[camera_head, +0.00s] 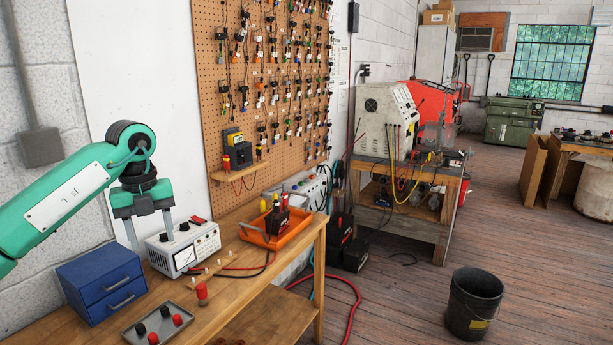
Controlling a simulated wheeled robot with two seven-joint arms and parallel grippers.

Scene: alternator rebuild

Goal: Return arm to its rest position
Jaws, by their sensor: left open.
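My left arm (65,205), green with a black wrist joint, comes in from the left over the wooden workbench (232,288). My left gripper (150,231) points down with its two fingers apart and nothing visible between them. Its fingertips appear just behind or beside the white meter box (185,248); I cannot tell whether they touch it. My right gripper is not in view.
A blue drawer unit (102,282), a tray (158,325) with red and black knobs, and an orange tray (278,232) stand on the bench. A pegboard (205,60) hangs behind. A black bucket (473,305) stands on the floor, with clear floor around it.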

